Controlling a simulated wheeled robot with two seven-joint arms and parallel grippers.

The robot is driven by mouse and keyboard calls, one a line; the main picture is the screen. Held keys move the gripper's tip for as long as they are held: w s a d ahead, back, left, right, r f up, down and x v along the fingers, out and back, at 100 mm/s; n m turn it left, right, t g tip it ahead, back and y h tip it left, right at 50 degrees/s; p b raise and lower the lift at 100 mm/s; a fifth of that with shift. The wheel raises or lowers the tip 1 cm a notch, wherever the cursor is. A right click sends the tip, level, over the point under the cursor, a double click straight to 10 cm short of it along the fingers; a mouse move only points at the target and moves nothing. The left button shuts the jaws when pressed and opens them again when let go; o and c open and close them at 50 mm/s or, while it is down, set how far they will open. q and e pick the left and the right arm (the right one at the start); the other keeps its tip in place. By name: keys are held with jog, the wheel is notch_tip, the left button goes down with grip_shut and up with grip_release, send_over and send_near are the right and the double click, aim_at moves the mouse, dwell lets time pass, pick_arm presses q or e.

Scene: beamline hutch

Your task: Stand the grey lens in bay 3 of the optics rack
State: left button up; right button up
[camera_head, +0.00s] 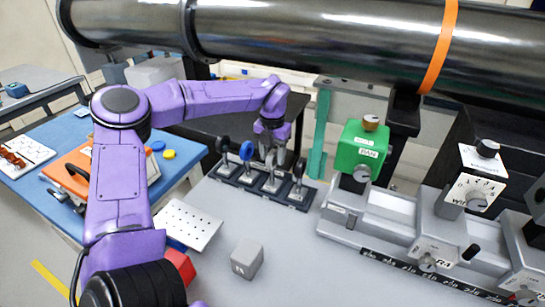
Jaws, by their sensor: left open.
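The optics rack (255,186) is a low dark row of bays with light plates, at the back left of the grey bench. Several small round optics on posts stand in it. From the left they are a black one (222,146), a blue one (247,151), the grey lens (271,160) and another dark one (299,169). The grey lens looks upright in the third bay from the left. My left gripper (272,147) is open, pointing down right over the grey lens; its fingers partly hide the lens, and I cannot tell whether they touch it. My right gripper is out of view.
A grey block (247,259) and a white perforated plate (187,225) lie in front of the rack. A green box (362,150) on a rail stands to the right. A large dark pipe (330,35) crosses above. Bare bench lies between block and rail.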

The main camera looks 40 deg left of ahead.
pick_arm(q)
notch_tip(320, 180, up, 11)
jog(key=shift+b, duration=0.35)
